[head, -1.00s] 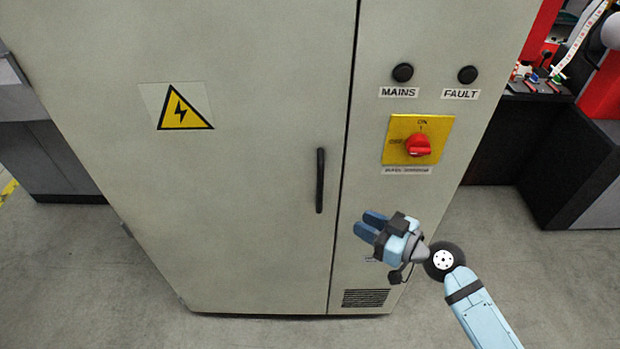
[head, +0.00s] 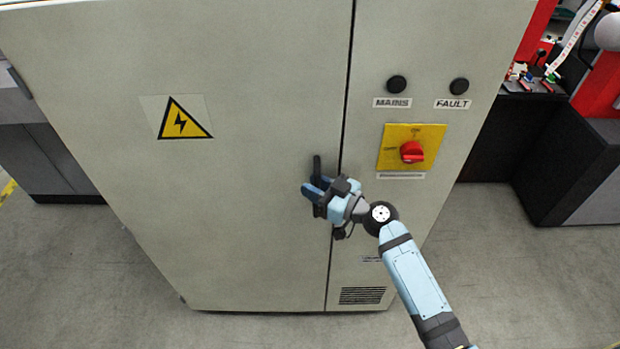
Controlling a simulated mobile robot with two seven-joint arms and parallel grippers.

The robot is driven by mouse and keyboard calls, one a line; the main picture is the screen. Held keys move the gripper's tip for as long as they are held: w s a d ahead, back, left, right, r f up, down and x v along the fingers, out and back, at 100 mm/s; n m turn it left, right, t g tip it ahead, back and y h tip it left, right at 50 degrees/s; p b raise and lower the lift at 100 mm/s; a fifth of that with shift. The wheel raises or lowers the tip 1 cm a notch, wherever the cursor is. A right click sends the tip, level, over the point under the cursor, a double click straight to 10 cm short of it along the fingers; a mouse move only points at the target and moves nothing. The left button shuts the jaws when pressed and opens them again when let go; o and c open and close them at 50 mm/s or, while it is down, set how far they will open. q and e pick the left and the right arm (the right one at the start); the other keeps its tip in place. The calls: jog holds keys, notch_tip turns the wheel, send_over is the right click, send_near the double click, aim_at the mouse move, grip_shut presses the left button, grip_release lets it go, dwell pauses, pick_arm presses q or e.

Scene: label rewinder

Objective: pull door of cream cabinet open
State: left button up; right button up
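The cream cabinet's door (head: 230,225) is the wide left panel, with a yellow warning triangle on it. It looks shut, with only a thin dark seam along its right edge. Its black vertical handle (head: 317,165) is near that seam; the upper end shows and my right gripper covers much of the rest. My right gripper (head: 312,188) is at the handle, its two blue fingers pointing left and slightly apart. Whether the handle is between the fingers or behind them I cannot tell clearly. My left gripper is not in view.
On the fixed panel right of the seam is a red rotary switch (head: 412,152) on a yellow plate, below two black round buttons. A vent (head: 362,295) is low down. Dark furniture (head: 570,160) stands at the right. The grey floor before the cabinet is clear.

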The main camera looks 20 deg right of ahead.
jog(key=shift+w+a, duration=0.4)
jog(key=shift+w, duration=0.1)
grip_shut()
jog(key=shift+s+f, duration=0.1)
jog(key=shift+s, duration=0.1)
